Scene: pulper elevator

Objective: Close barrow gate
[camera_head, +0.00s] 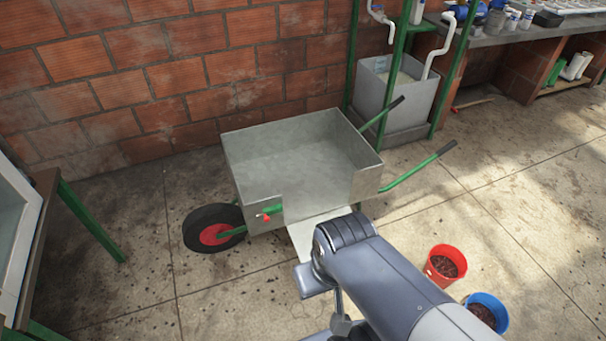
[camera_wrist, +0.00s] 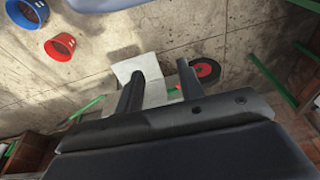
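The grey metal barrow (camera_head: 255,160) stands near the brick wall, with its wheel (camera_head: 212,228) to the left and green handles to the right. Its near side has a cut-out, and the pale gate (camera_head: 312,224) hangs open there, folded outward and down. A green lever with a red tip (camera_head: 266,213) sits left of the cut-out. In the wrist view, my gripper (camera_wrist: 158,82) is open, with two dark fingers apart and the pale gate (camera_wrist: 139,67) beyond and partly between them. I cannot tell whether a finger touches it. In the head view, my arm covers the gripper's fingers.
A red bucket (camera_head: 444,265) and a blue bucket (camera_head: 487,312) with dark contents stand on the floor right of my arm. A grey sink (camera_head: 385,95) stands behind the barrow's handles. A green-legged table (camera_head: 40,235) is at left. Floor in front of the wheel is clear.

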